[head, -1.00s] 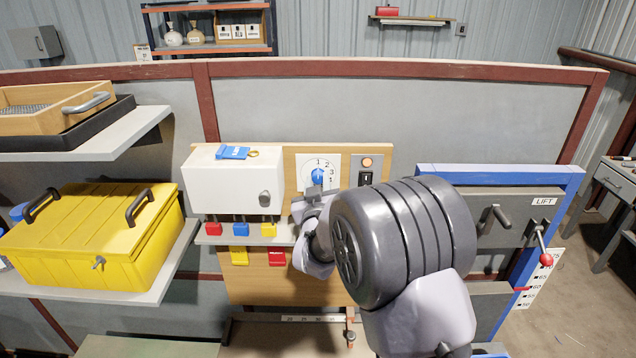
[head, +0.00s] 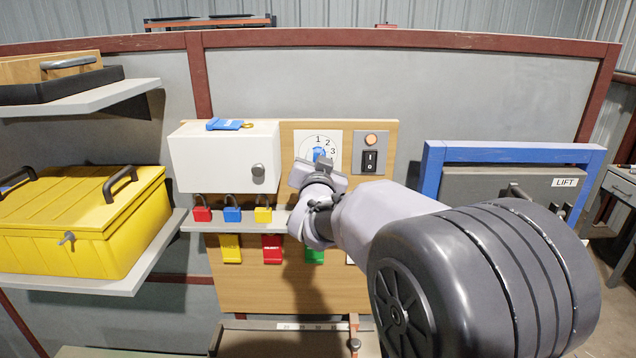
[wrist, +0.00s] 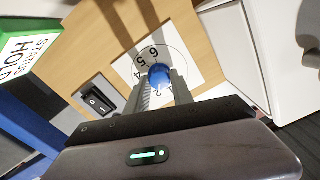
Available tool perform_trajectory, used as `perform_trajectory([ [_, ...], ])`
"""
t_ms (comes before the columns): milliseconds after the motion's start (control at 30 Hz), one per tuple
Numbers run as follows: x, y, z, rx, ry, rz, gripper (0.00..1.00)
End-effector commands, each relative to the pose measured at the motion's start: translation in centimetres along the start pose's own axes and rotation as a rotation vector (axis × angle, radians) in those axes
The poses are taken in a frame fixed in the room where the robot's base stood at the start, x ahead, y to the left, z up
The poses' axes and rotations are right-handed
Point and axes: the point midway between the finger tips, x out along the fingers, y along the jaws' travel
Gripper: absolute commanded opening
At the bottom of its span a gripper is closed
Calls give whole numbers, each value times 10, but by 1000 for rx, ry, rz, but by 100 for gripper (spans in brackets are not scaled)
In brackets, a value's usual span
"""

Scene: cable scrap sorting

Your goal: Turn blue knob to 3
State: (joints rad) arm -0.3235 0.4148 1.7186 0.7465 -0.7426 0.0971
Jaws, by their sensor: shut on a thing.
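The blue knob (head: 319,154) sits on a white numbered dial plate (head: 304,143) on the wooden board. In the head view the numbers 1, 2 and 3 show above and right of the knob. In the wrist view the blue knob (wrist: 160,76) lies between the two fingers of my gripper (wrist: 162,88), with 6, 5 and 4 visible on the dial. My gripper (head: 318,168) is shut on the knob from the front. It hides the lower part of the dial in the head view. I cannot tell exactly where the knob points.
Right of the dial is a black rocker switch (head: 370,160) under an orange lamp (head: 371,139). A white box (head: 215,165) is at left, above several coloured padlocks (head: 232,214) on a narrow shelf. A blue-framed lift panel (head: 432,180) stands at right.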

Motion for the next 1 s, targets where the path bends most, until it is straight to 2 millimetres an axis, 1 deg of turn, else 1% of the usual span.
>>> perform_trajectory([
  [33,0,3,8,40,1,-1,0],
  [400,0,2,5,386,-1,0,0],
  [600,0,2,4,543,0,0,0],
  [800,0,2,2,660,-1,0,0],
  [1000,0,1,2,732,-1,1,0],
])
